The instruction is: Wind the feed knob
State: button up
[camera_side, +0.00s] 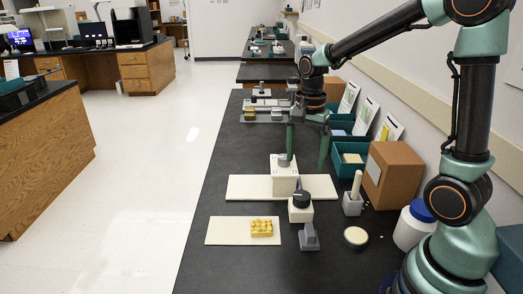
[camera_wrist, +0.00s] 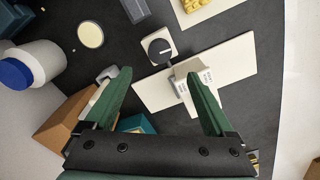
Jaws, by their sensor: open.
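The black round knob (camera_side: 300,199), which looks like the feed knob, sits on a small white block in front of a taller white housing (camera_side: 285,180). In the wrist view the knob (camera_wrist: 159,47) shows from above with a grey bar across it, pointing toward the housing (camera_wrist: 185,82). The housing stands on a long cream board (camera_side: 245,188). My gripper (camera_side: 307,158) is open and empty, with its green fingers spread. It hangs above and behind the knob, near the housing. In the wrist view my gripper (camera_wrist: 159,78) has one finger overlapping the housing; contact cannot be told.
A yellow toothed block (camera_side: 261,228) lies on a cream mat (camera_side: 225,232) at the front. A grey stand (camera_side: 309,238), a round dish (camera_side: 356,236), a mortar-like cup (camera_side: 352,205), a cardboard box (camera_side: 393,175) and a blue-lidded jar (camera_side: 412,228) stand nearby.

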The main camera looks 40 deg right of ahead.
aim_at(302, 195)
notch_tip(302, 195, down, 12)
jog(key=shift+r, duration=0.1)
dwell(0.4)
jog(key=c, duration=1.4)
jog(key=shift+n, duration=0.4)
